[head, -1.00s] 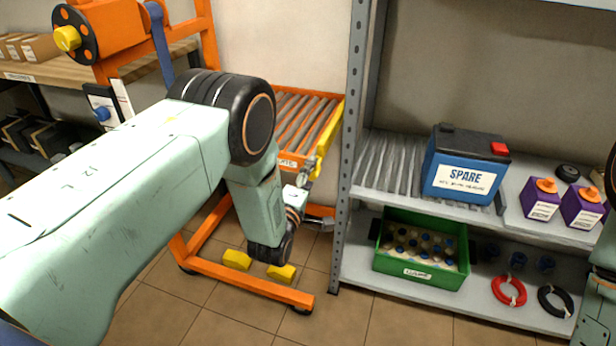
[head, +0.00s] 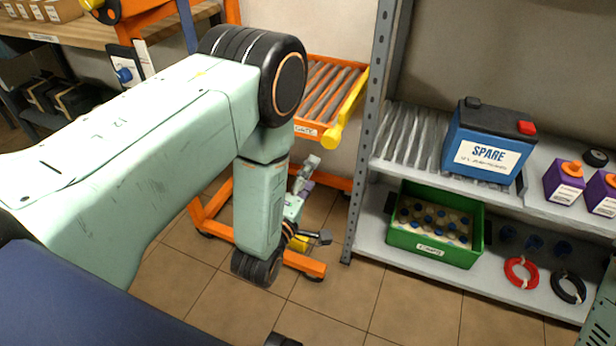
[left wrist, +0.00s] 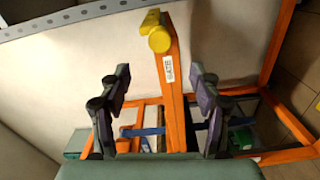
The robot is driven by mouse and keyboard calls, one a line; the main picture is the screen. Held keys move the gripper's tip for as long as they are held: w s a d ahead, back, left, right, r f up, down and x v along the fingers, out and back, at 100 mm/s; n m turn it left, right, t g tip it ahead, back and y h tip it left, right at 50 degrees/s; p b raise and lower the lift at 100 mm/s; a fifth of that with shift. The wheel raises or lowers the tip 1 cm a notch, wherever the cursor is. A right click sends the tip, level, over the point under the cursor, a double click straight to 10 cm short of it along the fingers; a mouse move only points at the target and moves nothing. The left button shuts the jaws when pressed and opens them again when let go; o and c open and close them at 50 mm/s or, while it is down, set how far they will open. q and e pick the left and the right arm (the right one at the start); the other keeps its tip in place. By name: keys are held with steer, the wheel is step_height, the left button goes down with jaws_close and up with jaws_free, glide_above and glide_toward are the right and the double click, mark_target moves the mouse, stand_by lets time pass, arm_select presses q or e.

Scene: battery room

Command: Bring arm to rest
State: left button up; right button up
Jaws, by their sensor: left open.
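My left arm (head: 150,140) comes in from the left in the head view, its forearm hanging down from the black elbow joint. My left gripper (head: 314,203) is low beside the forearm's lower end, in front of the orange cart frame, and partly hidden by the wrist. In the left wrist view its two dark fingers (left wrist: 159,82) are wide apart with nothing held between them. A part of my right arm (head: 602,310) shows at the right edge; its gripper is out of view.
The orange cart (head: 305,262) with a roller tray (head: 325,95) stands behind my left arm. The grey shelf (head: 370,130) to the right holds a blue SPARE battery (head: 485,140), purple bottles (head: 563,183) and a green crate (head: 470,255). Floor in front is clear.

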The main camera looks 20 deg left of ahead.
stand_by(0.5)
arm_select(q)
steer(key=s+a+f+m+g, duration=0.2)
steer(key=s+f+m+g, duration=0.75)
steer(key=s+f, duration=0.35)
steer(key=s+a+f+m+g, duration=0.1)
steer(key=s+m+g, duration=0.5)
steer(key=s, duration=1.5)
steer(key=shift+s+a+f+g+y, duration=0.2)
steer(key=shift+s+f+g+y, duration=0.15)
steer(key=shift+g, duration=0.9)
